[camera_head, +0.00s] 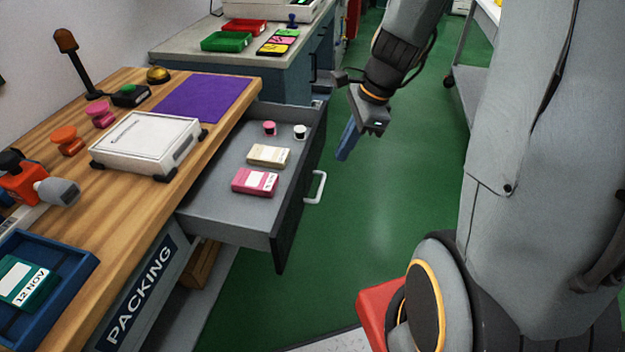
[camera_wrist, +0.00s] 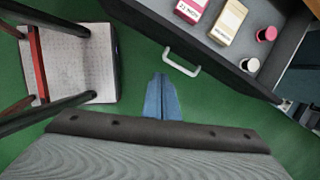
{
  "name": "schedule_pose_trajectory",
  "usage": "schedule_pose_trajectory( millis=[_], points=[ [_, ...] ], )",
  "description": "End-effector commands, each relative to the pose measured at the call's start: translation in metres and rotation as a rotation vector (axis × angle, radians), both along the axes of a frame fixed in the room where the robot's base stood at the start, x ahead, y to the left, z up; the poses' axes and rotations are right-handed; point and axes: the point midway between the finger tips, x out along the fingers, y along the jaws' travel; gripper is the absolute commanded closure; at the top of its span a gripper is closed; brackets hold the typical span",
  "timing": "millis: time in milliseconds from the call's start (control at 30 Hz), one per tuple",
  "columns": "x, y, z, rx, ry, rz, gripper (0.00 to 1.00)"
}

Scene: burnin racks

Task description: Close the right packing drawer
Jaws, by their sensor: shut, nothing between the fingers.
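The grey packing drawer (camera_head: 225,211) stands pulled out from the wooden packing bench. Its dark front carries a white handle (camera_head: 316,188). In the wrist view the drawer (camera_wrist: 223,62) is at the upper right, with its handle (camera_wrist: 181,64) just beyond my fingertips. Inside lie a pink box (camera_head: 255,182), a beige box (camera_head: 269,155), a pink-topped spool (camera_head: 269,128) and a white-topped spool (camera_head: 300,132). My gripper (camera_head: 343,156) is shut and empty, its blue fingers pointing down over the floor in front of the drawer, apart from the handle. It also shows in the wrist view (camera_wrist: 160,80).
The bench top (camera_head: 150,215) holds a white case (camera_head: 147,141), a purple mat (camera_head: 203,98), stamps, a tape dispenser and a blue tray (camera_head: 75,283). A second bench (camera_head: 190,45) with trays stands behind. The green floor (camera_head: 400,190) before the drawer is clear. A trolley (camera_head: 478,75) stands at back right.

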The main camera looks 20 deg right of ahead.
Motion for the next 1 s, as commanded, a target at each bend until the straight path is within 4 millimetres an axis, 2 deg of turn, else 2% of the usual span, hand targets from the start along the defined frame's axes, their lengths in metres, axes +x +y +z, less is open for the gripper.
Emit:
schedule_pose_trajectory(
  millis=[33,133,233,367,467,867,1000],
  points=[
    [0.011,-0.007,-0.014,0.033,0.018,-0.108,1.0],
    [0.024,-0.014,-0.022,0.084,0.044,-0.268,1.0],
    [0.031,-0.017,-0.025,0.111,0.055,-0.345,1.0],
    [0.033,-0.014,-0.033,0.117,0.061,-0.362,1.0],
    [0.035,-0.01,-0.045,0.116,0.062,-0.36,1.0],
    [0.049,0.015,-0.118,0.115,0.062,-0.356,1.0],
    [0.059,0.033,-0.116,0.114,0.058,-0.353,1.0]
  ],
)
